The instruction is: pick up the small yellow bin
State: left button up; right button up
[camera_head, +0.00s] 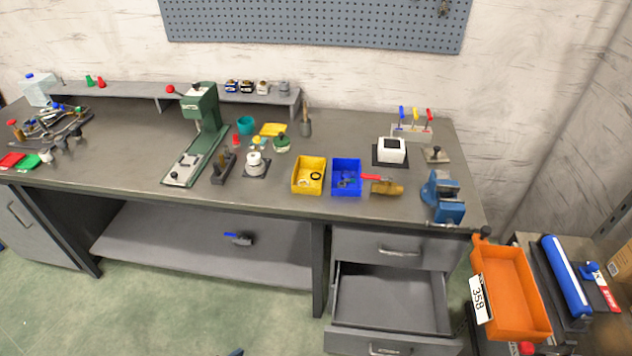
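The small yellow bin (309,188) stands on the workbench, right of the middle. It is open at the top and has a dark ring and other small parts inside. A blue bin (346,190) of about the same size stands close at its right. Neither of my grippers can be made out in the head view. A small dark blue shape at the bottom edge is too little to identify.
A green press (201,125) stands left of the bin, with a white round-topped item (254,163) between. A red-handled tool (376,178) and a blue vise (443,195) are on the right. A drawer (390,300) stands open below. An orange bin (512,290) is at right.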

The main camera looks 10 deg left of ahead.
aim_at(305, 165)
jog(key=i+j, duration=0.15)
jog(key=j, duration=0.2)
jog(key=i+j, duration=0.2)
jog(key=j, duration=0.2)
jog(key=i+j, duration=0.15)
jog(key=j, duration=0.2)
jog(key=i+j, duration=0.15)
jog(key=j, duration=0.25)
jog(key=i+j, duration=0.2)
jog(key=j, duration=0.15)
jog(key=z, duration=0.05)
